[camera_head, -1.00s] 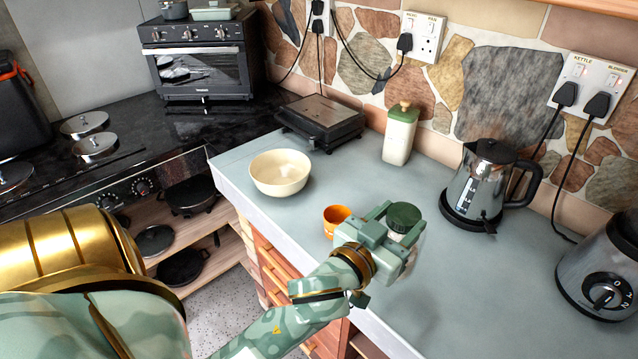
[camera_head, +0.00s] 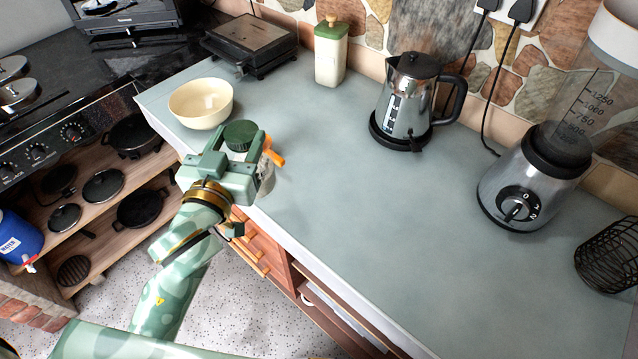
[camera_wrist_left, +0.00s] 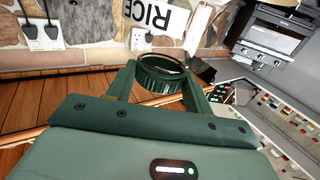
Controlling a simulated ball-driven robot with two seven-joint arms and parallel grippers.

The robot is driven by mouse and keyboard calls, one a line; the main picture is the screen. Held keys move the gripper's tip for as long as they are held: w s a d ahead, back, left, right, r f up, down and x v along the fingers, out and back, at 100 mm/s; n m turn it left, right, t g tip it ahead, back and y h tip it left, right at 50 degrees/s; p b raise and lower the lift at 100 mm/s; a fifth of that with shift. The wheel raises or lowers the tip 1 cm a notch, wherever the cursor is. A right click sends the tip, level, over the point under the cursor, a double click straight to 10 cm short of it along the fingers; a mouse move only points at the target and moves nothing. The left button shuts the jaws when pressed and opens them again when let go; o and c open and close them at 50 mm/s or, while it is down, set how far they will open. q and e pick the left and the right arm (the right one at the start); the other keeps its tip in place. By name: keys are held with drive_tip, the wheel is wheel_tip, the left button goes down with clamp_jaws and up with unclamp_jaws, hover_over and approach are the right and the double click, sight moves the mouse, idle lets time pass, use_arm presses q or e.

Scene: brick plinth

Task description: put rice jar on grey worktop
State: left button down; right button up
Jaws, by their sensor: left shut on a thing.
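The rice jar (camera_head: 240,135) has a round dark green lid and a clear body, mostly hidden behind my gripper. My left gripper (camera_head: 238,146) is shut on it, with a finger on each side just under the lid. In the left wrist view the lid (camera_wrist_left: 160,74) sits between the fingers, and a white RICE label (camera_wrist_left: 150,14) shows beyond it. The grey worktop (camera_head: 340,200) runs from the bowl to the lower right. The jar is at its front edge; I cannot tell whether it touches. My right gripper is not in view.
A cream bowl (camera_head: 200,103) stands at the left. A black grill (camera_head: 250,45), a cream canister (camera_head: 330,55), a kettle (camera_head: 405,100) and a blender (camera_head: 525,185) stand farther back. The worktop's middle is clear.

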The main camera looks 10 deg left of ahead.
use_arm(q)
drive_tip(key=s+d+r+m+g+h+p, duration=0.1)
drive_tip(key=s+d+r+m+h, duration=0.1)
drive_tip(key=s+d+h, duration=0.3)
drive_tip(key=s+d+r+m+g+h+p, duration=0.1)
drive_tip(key=s+d+r+m+h, duration=0.1)
drive_tip(key=d, duration=0.6)
drive_tip(key=w+a+f+b, duration=0.3)
drive_tip(key=w+f+b, duration=0.2)
drive_tip(key=w+f, duration=0.7)
drive_tip(key=shift+w+f, duration=0.4)
drive_tip(key=shift+w, duration=0.4)
